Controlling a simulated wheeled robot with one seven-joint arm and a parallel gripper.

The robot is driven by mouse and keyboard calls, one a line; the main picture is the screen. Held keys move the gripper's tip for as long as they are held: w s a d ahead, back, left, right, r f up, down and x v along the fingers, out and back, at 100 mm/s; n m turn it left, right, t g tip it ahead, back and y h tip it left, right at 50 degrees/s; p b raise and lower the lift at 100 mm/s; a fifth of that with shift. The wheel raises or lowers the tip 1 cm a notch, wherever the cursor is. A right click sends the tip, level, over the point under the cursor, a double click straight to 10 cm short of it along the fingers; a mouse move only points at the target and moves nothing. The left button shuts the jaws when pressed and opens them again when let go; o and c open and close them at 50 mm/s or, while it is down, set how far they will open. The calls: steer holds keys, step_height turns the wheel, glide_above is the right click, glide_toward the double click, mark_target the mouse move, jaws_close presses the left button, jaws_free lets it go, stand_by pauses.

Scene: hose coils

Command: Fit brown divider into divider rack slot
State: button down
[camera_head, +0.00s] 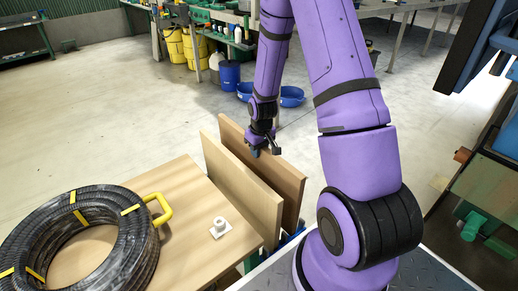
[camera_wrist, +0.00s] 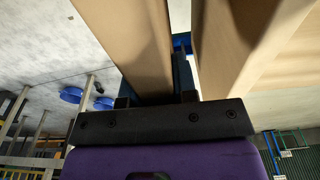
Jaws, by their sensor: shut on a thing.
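My gripper (camera_head: 262,150) is shut on the upper edge of a brown divider (camera_head: 283,178), the right-hand of two boards. The held divider stands near upright, beside the other brown divider (camera_head: 240,195), with a narrow gap between them. In the wrist view the held divider (camera_wrist: 140,45) lies between my two fingers (camera_wrist: 156,98), and the other divider (camera_wrist: 245,50) is to its right, apart. Blue parts, likely the divider rack (camera_wrist: 182,42), show in the gap between the boards. The slot and the held divider's lower edge are hidden, so I cannot tell whether it is seated.
A wooden table (camera_head: 180,195) stands left of the dividers. It bears a black hose coil (camera_head: 130,235) with yellow bands, a yellow handle (camera_head: 158,208) and a small white fitting (camera_head: 220,227). Blue tubs (camera_head: 291,96) and yellow buckets (camera_head: 174,45) stand behind; the floor between is clear.

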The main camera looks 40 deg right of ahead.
steer(key=shift+f, duration=1.7)
stand_by(0.4)
steer(key=c, duration=0.8)
jaws_free()
steer(key=r, duration=0.7)
steer(key=s+r, duration=0.1)
steer(key=r, duration=0.2)
steer(key=shift+s+r, duration=0.1)
steer(key=shift+r, duration=0.3)
